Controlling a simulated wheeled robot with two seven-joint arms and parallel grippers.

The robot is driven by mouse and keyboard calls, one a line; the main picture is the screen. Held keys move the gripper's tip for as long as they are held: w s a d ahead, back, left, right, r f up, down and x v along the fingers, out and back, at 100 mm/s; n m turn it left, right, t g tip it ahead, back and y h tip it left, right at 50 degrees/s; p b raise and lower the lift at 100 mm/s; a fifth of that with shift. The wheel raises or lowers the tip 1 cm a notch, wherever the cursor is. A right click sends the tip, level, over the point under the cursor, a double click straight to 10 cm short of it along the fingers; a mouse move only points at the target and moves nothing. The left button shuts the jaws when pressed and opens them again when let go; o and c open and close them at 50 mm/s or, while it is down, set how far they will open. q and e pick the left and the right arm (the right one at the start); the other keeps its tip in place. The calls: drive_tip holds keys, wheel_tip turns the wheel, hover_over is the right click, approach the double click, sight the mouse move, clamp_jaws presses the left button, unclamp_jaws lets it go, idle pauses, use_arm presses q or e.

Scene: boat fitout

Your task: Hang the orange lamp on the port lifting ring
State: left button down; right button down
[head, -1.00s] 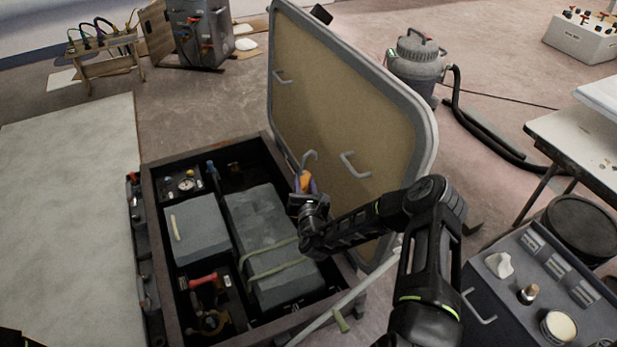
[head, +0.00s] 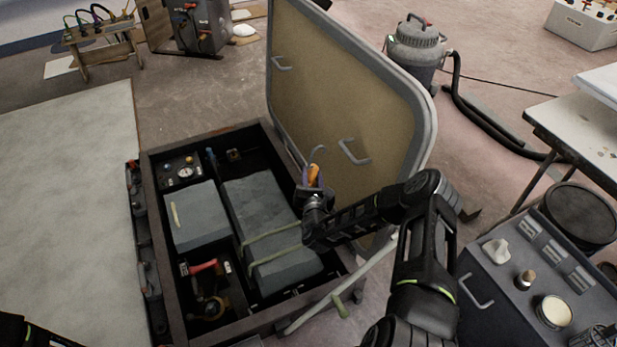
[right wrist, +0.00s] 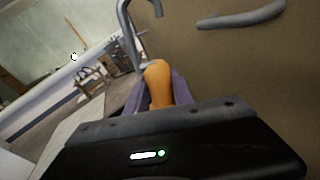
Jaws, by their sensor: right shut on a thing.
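My right gripper (head: 313,190) is shut on the orange lamp (head: 314,174) and holds it upright above the box, close to the raised lid. The lamp's grey hook (head: 318,152) sticks up above the gripper. In the right wrist view the orange body (right wrist: 159,82) sits between purple fingers, with the hook (right wrist: 127,35) curving over above it. I cannot tell which is port. The hook looks apart from both. My left gripper is out of view.
The open lid (head: 390,120) stands upright along the box's right side. The dark box (head: 150,220) holds grey blocks, a gauge and a red-handled part. A dark console (head: 560,275) stands at the lower right. A vacuum (head: 415,50) stands behind the lid.

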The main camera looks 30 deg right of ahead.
drive_tip(key=s+d+f+b, duration=0.1)
drive_tip(key=d+f+b, duration=0.5)
drive_tip(key=d+b, duration=0.4)
drive_tip(key=shift+d+f, duration=0.2)
drive_tip(key=shift+d, duration=0.45)
idle(0.4)
drive_tip(key=shift+s, duration=0.1)
